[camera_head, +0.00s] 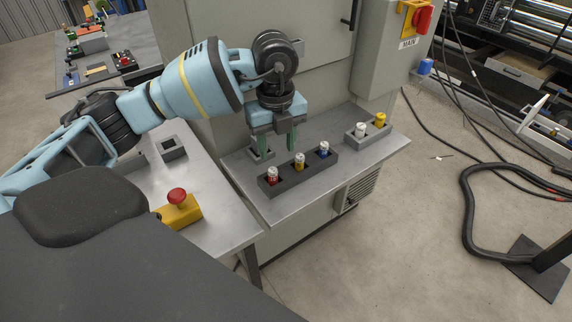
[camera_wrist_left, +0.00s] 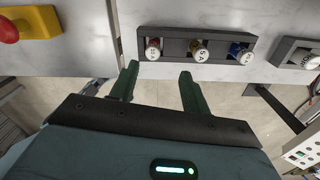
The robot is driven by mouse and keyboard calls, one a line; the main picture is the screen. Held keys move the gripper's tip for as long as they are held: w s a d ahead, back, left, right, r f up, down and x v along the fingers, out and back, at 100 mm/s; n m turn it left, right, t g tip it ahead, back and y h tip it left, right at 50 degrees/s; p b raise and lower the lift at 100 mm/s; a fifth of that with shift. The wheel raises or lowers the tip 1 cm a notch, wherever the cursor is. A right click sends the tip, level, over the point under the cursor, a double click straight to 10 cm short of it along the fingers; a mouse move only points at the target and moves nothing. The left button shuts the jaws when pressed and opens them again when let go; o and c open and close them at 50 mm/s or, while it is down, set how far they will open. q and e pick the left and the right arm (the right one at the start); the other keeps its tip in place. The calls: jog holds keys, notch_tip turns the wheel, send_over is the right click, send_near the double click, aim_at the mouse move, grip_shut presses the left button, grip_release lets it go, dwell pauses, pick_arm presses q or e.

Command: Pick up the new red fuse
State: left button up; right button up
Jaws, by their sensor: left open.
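A red fuse (camera_head: 272,176) with a white top stands upright in the left slot of a dark tray (camera_head: 286,185); the wrist view also shows the red fuse (camera_wrist_left: 153,49) there. A yellow fuse (camera_head: 299,162) and a blue fuse (camera_head: 323,150) stand in the other slots. My left gripper (camera_head: 282,147) points down with its green fingers apart and empty, above and behind the tray in the head view. In the left wrist view the fingertips (camera_wrist_left: 158,72) are on either side of a gap just below the red fuse, touching nothing visible. My right gripper is not in view.
A grey holder (camera_head: 369,137) with a white-topped fuse and a yellow fuse stands right of the tray. The grey cabinet (camera_head: 325,90) rises behind. A yellow box with a red button (camera_head: 177,196) is at left.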

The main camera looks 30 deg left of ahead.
aim_at(273, 170)
pick_arm(q)
jog(key=shift+s, duration=0.4)
notch_tip(273, 170, down, 2)
jog(key=shift+f, duration=0.3)
jog(key=shift+a+f, duration=0.1)
jog(key=shift+f, duration=0.1)
jog(key=shift+s+a+f, duration=0.1)
jog(key=shift+a+f, duration=0.05)
jog(key=shift+f, duration=1.05)
jog(key=shift+a+f, duration=0.15)
jog(key=shift+f, duration=1)
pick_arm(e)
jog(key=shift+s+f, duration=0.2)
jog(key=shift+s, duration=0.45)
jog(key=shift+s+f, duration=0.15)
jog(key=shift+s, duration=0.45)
pick_arm(q)
jog(key=shift+c, duration=0.4)
grip_shut()
